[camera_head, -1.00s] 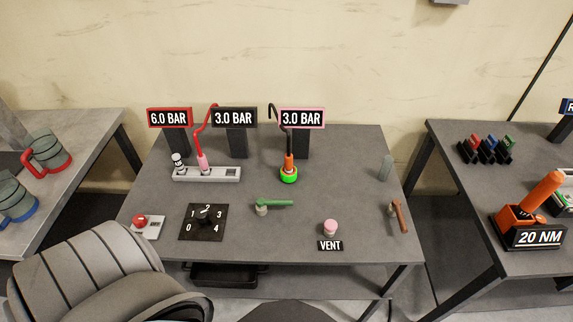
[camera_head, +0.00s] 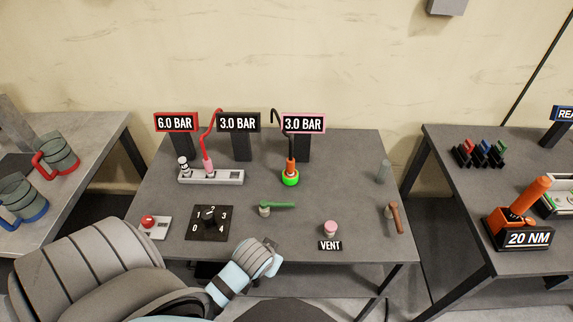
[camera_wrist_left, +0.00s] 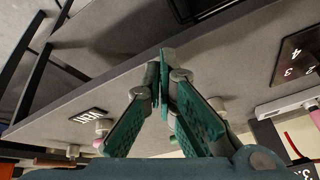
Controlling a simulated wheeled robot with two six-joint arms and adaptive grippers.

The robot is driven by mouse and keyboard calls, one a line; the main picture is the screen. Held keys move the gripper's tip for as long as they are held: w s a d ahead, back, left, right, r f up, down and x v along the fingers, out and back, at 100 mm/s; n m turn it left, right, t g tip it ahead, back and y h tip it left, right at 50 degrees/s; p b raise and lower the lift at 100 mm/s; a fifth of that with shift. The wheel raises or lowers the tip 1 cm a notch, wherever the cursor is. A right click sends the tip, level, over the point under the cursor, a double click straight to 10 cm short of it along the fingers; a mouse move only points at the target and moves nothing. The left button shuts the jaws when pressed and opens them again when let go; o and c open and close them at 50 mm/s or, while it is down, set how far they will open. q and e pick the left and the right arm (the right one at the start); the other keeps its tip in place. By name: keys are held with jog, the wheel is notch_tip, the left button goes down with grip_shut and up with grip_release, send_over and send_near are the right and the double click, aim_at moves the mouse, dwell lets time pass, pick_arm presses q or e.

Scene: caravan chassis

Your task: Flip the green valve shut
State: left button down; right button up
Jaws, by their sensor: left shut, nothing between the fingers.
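The green valve (camera_head: 277,206) is a green lever on a pale round base in the middle of the grey table. Its lever lies sideways, pointing right from the base. My left gripper (camera_head: 272,243) is near the table's front edge, in front of the valve and apart from it. In the left wrist view my gripper's fingers (camera_wrist_left: 162,75) are shut with their tips together and nothing between them. The valve's lever is not clearly seen there, as the fingers cover much of the table. My right gripper is not in view.
Left of the valve is a black dial plate (camera_head: 210,223) and a red button (camera_head: 149,221). A pink VENT button (camera_head: 330,229) stands to the right, with a brown-handled lever (camera_head: 396,217) beyond. Behind stand a socket strip (camera_head: 211,177) and a green-ringed connector (camera_head: 290,178).

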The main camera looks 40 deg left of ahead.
aim_at(279, 205)
pick_arm(q)
jog(key=w+a+r+n+t+y, duration=0.1)
jog(key=w+a+r+n, duration=0.2)
jog(key=w+r, duration=0.3)
jog(key=w+a+r+n+t+y, duration=0.1)
jog(key=w+a+r+n+y, duration=0.1)
jog(key=w+r, duration=0.4)
jog(key=w+a, duration=0.1)
jog(key=w, duration=0.2)
jog(key=shift+w+a+n, duration=0.15)
jog(key=shift+w+n, duration=0.05)
jog(key=shift+n, duration=0.2)
jog(key=b+x, duration=0.2)
jog(key=x, duration=0.8)
jog(key=shift+w+f, duration=0.15)
jog(key=shift+w, duration=0.05)
jog(key=s+d, duration=0.1)
jog(key=s+d+p, duration=0.1)
jog(key=shift+s+f, duration=0.15)
jog(key=shift+s, duration=0.15)
jog(key=shift+s+d, duration=0.3)
jog(key=shift+w+f, duration=0.15)
